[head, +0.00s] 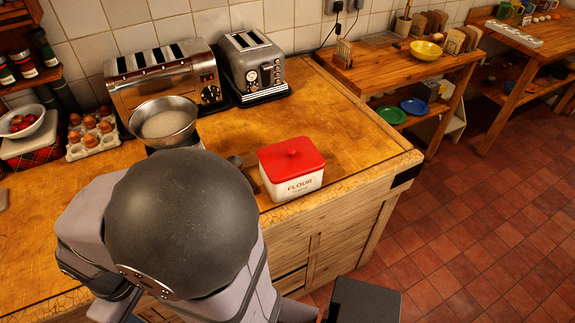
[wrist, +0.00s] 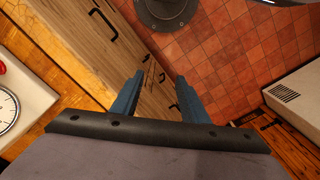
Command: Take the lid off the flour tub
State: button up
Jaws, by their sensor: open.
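The flour tub (head: 291,187) is a white square tub with FLOUR on its front, standing near the front right corner of the wooden counter. Its red lid (head: 291,155) with a round knob sits on top of it. My gripper (wrist: 160,78) shows in the wrist view with its two blue fingers apart and nothing between them. Beyond the fingers are the cabinet front and the tiled floor. I cannot make out the fingers in the head view, where my arm covers part of the counter left of the tub.
A scale with a metal bowl (head: 163,122) stands left of the tub, partly behind my arm. Two toasters (head: 165,80) (head: 255,65) stand at the back. Eggs (head: 90,132) are at the left. The counter behind and right of the tub is clear.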

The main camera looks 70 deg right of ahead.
jog(key=shift+d, duration=0.1)
jog(key=w+d+r+m, duration=0.2)
jog(key=d, duration=0.3)
jog(key=w+d+r+m, duration=0.2)
jog(key=w+d+m, duration=0.1)
jog(key=d, duration=0.2)
jog(key=m+h+p, duration=0.2)
jog(key=m+h, duration=0.1)
jog(key=m, duration=1.1)
send_near(291, 150)
jog(key=shift+p+x, duration=1.25)
jog(key=shift+x, duration=2.85)
grip_shut()
